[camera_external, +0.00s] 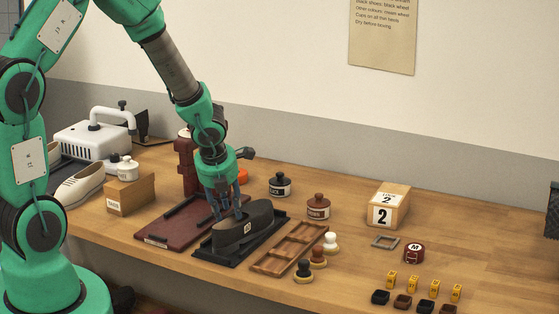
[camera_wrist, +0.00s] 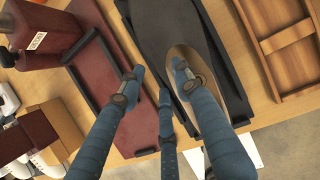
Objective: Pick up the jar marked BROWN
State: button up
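A brown, round-knobbed jar (camera_external: 318,207) with a pale label stands on the table right of the dark shoe; its lettering is too small to read surely. A black jar (camera_external: 279,185) stands behind it to the left, and a white jar (camera_external: 125,168) stands at the far left. My gripper (camera_external: 226,208) is low over the heel end of the dark shoe (camera_external: 253,224), left of the brown jar. In the wrist view its blue fingers (camera_wrist: 157,82) are spread, one over the shoe's tan opening. Nothing shows held between them. No jar is clearly visible in that view.
The shoe rests on a black tray (camera_external: 207,252) beside a maroon board (camera_external: 152,225). A wooden compartment tray (camera_external: 270,264) and several round-knobbed brushes (camera_external: 318,258) lie in front of the brown jar. A wooden number box (camera_external: 389,204) stands to its right. The back right table is clear.

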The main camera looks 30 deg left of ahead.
jog(key=shift+b+x, duration=0.4)
jog(key=shift+x, duration=0.95)
grip_shut()
jog(key=shift+r, duration=0.1)
